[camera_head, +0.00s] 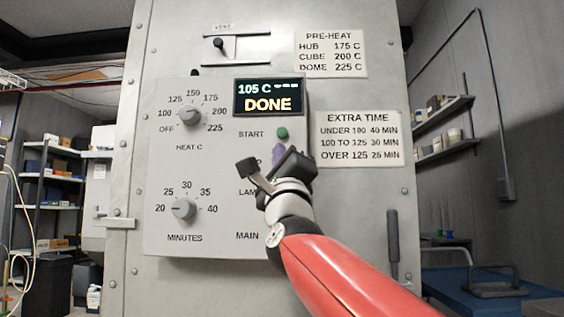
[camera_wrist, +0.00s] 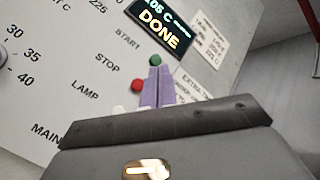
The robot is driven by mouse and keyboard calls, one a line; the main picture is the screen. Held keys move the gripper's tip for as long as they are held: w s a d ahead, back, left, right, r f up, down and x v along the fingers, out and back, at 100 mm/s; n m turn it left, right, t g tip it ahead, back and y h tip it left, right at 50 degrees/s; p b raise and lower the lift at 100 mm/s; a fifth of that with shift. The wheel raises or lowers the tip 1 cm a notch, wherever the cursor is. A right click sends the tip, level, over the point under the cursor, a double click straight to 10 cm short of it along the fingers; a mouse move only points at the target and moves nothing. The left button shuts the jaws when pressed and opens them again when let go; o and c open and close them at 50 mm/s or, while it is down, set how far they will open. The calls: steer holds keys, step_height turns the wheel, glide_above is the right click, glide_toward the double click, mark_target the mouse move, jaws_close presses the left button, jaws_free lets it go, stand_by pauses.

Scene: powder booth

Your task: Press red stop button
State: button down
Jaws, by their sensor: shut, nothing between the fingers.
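The red stop button (camera_wrist: 137,85) shows in the wrist view beside the STOP label, just left of my fingers. In the head view it is hidden behind my gripper, and only the end of its label shows. My gripper (camera_wrist: 157,72) is shut and empty, its purple fingers together. In the wrist view the fingertips appear just below the green start button (camera_wrist: 156,60) and to the right of the red one. In the head view my gripper (camera_head: 279,148) is in front of the panel, below the green button (camera_head: 282,133). I cannot tell whether the fingers touch the panel.
The control panel (camera_head: 220,220) carries a heat dial (camera_head: 190,115), a minutes dial (camera_head: 184,208) and a display (camera_head: 270,97) reading 105 C and DONE. A pale lamp button (camera_wrist: 118,110) is below the red one. A blue bench (camera_head: 460,290) stands at the lower right.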

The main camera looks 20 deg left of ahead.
steer(key=w+a+p, duration=0.2)
steer(key=w+p, duration=0.2)
steer(key=w, duration=0.4)
steer(key=shift+w, duration=0.15)
stand_by(1.9)
steer(key=shift+w+p, duration=0.35)
steer(key=shift+w+a, duration=0.2)
steer(key=shift+w, duration=0.25)
stand_by(0.6)
steer(key=shift+s, duration=0.1)
steer(key=shift+s+d+b, duration=0.2)
steer(key=shift+s+b, duration=0.35)
steer(key=shift+s, duration=0.15)
